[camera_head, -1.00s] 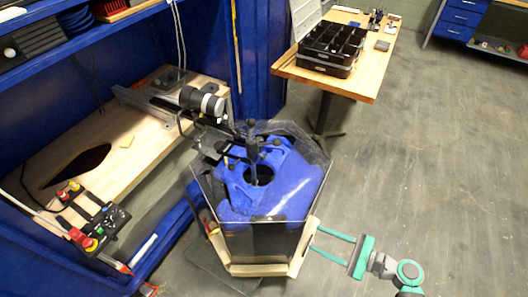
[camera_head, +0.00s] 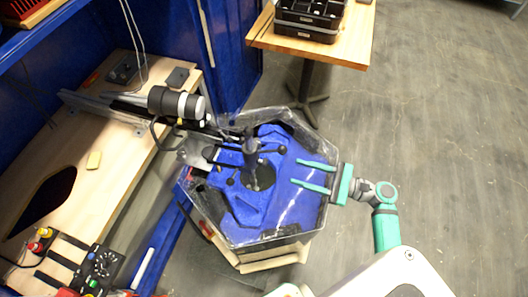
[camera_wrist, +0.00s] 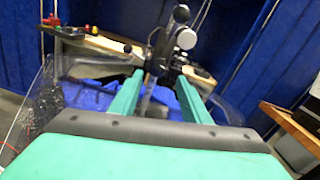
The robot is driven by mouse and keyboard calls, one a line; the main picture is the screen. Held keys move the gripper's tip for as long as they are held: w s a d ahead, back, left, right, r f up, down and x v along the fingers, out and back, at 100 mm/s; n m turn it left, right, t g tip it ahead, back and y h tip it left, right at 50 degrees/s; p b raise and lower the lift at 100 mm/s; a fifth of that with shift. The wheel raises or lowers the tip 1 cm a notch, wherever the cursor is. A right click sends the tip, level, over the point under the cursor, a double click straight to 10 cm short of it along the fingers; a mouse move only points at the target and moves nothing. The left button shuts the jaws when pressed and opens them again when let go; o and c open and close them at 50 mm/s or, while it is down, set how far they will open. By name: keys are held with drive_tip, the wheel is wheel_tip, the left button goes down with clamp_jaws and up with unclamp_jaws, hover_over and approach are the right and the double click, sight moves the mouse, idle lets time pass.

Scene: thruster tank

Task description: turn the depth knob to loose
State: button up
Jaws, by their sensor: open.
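My gripper (camera_head: 296,172) is open and empty, its two green fingers reaching left over the right part of the tank. In the wrist view the fingertips (camera_wrist: 160,78) point toward the dark post and stand apart from it in the picture. The post (camera_head: 251,155) rises at the middle of the tank and carries small black ball-ended knobs. I cannot tell which is the depth knob, and no markings are readable.
The clear six-sided tank (camera_head: 243,241) has a blue inside and a wooden base. A black and silver cylinder (camera_head: 180,104) sits above its back left edge. A control box with a dial (camera_head: 100,263) is on the left bench. A wooden table (camera_head: 352,48) stands behind; right floor is free.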

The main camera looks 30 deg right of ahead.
sight(264, 162)
drive_tip(key=x, duration=1)
drive_tip(key=shift+w+a, duration=0.25)
drive_tip(key=shift+w, duration=0.1)
drive_tip(key=shift+c, duration=0.6)
drive_tip(key=c, duration=0.9)
